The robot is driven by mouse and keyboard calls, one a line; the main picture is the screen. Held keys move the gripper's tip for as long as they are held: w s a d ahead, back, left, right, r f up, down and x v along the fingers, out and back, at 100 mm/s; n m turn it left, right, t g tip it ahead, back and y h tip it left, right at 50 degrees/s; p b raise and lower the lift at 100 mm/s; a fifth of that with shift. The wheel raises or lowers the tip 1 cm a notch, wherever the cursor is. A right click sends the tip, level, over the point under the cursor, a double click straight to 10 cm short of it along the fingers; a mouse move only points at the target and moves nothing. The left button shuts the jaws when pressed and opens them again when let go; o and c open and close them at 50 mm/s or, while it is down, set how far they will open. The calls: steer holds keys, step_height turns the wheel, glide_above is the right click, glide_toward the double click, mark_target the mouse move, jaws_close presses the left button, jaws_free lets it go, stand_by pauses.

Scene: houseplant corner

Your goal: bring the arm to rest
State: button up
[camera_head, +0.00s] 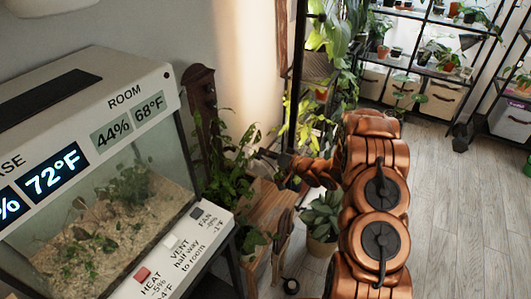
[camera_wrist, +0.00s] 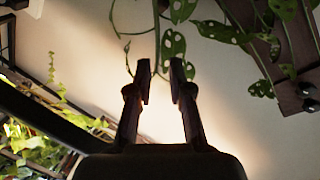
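My copper-coloured arm stands at the right of centre in the head view and reaches left toward the plants beside the glass tank. My gripper (camera_head: 262,154) is at its end, small and dark against leaves, close to a leafy plant (camera_head: 229,170). In the wrist view the two dark fingers of my gripper (camera_wrist: 161,75) are apart, with pale wall showing between them and nothing held. Holed green leaves (camera_wrist: 173,45) hang just beyond the fingertips; I cannot tell whether they touch.
A planted glass tank (camera_head: 75,245) with lit readouts fills the left. Its front panel carries a red HEAT switch (camera_head: 142,274), a pale VENT switch (camera_head: 170,241) and a dark FAN switch (camera_head: 196,213). A wooden bench (camera_head: 268,212) holds plants. Open floor (camera_head: 455,225) lies right.

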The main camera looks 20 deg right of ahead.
steer(key=d+r+g+h+p, duration=0.2)
steer(key=d+r+h, duration=0.3)
steer(key=r+h, duration=0.25)
steer(key=s+d+r+g+h+p, duration=0.2)
steer(key=s+r+g+h, duration=0.2)
steer(key=s+r, duration=0.65)
steer(key=s+a+r+g+y+p, duration=0.1)
steer(key=s+a+r+g, duration=0.2)
steer(key=s, duration=1)
steer(key=s+a+r+n+g+y+p, duration=0.1)
steer(key=s+a+r+g, duration=0.2)
steer(key=s+a, duration=0.5)
steer(key=s+a+r+n+g+y+p, duration=0.1)
steer(key=s+a+r+g+p, duration=0.1)
steer(key=s, duration=1.7)
steer(key=a+r+g, duration=0.1)
steer(key=a+r, duration=0.1)
steer(key=a, duration=0.1)
steer(key=shift+s+a+g, duration=0.15)
steer(key=shift+s+g, duration=0.2)
steer(key=shift+g, duration=0.05)
